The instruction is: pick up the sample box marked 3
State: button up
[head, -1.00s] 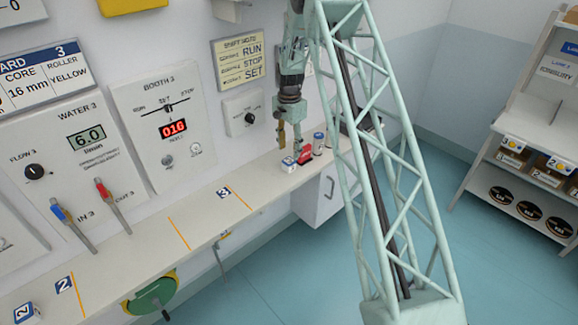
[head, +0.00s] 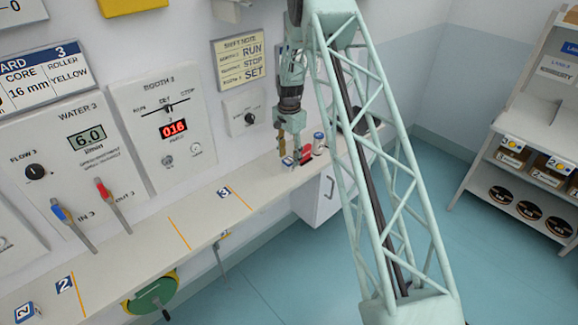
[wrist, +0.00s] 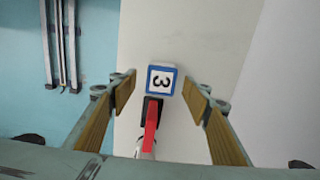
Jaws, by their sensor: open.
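The sample box marked 3 (wrist: 162,80) is a small blue-edged box with a white top and a black 3. In the wrist view it lies between the fingertips of my gripper (wrist: 164,87), with a gap on each side. My gripper is open, its tan pads either side of the box. In the head view my gripper (head: 290,154) is low over the far end of the counter, and the box (head: 288,162) is partly hidden by it. I cannot tell the exact height of the fingertips above the counter.
A red and black object (wrist: 151,120) sits right against or very close to the box. A small jar with a blue lid (head: 319,143) stands to the right on the counter (head: 205,208). The wall with panels is close behind.

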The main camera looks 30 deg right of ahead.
aim_at(289, 160)
jog(key=shift+w+f, duration=0.1)
jog(key=shift+f, duration=2.25)
jog(key=shift+c, duration=0.7)
jog(key=c, duration=0.8)
